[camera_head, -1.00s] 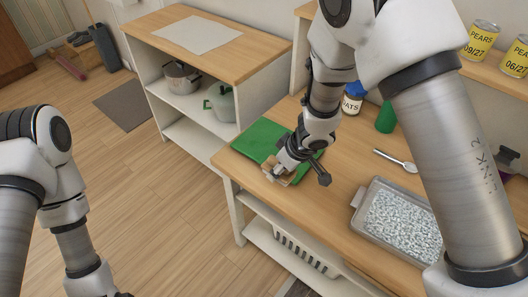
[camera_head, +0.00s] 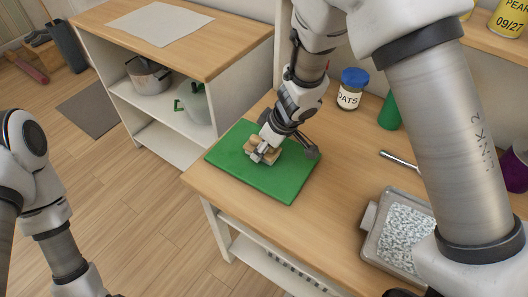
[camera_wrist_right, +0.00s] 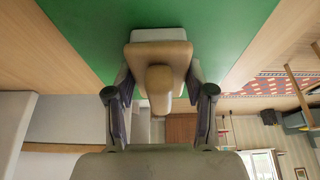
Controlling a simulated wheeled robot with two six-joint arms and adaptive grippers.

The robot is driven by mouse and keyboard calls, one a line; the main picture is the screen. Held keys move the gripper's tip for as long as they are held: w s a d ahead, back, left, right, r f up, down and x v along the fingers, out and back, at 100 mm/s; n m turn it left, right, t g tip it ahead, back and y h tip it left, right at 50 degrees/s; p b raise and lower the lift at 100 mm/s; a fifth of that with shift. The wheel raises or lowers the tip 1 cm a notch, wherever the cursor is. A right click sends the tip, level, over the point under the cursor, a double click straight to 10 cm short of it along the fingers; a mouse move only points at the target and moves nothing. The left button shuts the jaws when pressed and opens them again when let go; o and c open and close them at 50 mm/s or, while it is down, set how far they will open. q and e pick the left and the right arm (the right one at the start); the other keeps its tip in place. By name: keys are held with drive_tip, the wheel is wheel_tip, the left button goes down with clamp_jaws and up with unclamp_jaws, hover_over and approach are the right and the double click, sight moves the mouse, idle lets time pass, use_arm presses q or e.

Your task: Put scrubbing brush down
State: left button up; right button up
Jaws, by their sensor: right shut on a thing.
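The scrubbing brush (camera_head: 262,146) has a light wooden body with a knob. It is at the green board (camera_head: 282,184) on the wooden counter in the head view. My right gripper (camera_head: 270,150) is shut on the brush. In the right wrist view, the two fingers of the right gripper (camera_wrist_right: 158,98) grip the knob of the brush (camera_wrist_right: 158,57), and the green board (camera_wrist_right: 75,35) fills the area behind it. I cannot tell whether the brush touches the board. My left arm shows at the left edge of the head view, but its gripper is out of view.
A metal tray (camera_head: 378,240) of pale pieces is at the counter's right. An oats jar (camera_head: 350,92) and a green object (camera_head: 390,112) stand behind my right arm. A shelf unit (camera_head: 150,60) with pots stands at left. The board's front part is bare.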

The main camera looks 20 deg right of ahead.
drive_tip(key=shift+s+r, duration=0.2)
drive_tip(key=shift+f, duration=0.25)
drive_tip(key=o, duration=1)
drive_tip(key=shift+w, duration=0.1)
drive_tip(key=shift+r, duration=0.1)
drive_tip(key=shift+r, duration=0.1)
drive_tip(key=p+v, duration=0.7)
drive_tip(key=v, duration=0.5)
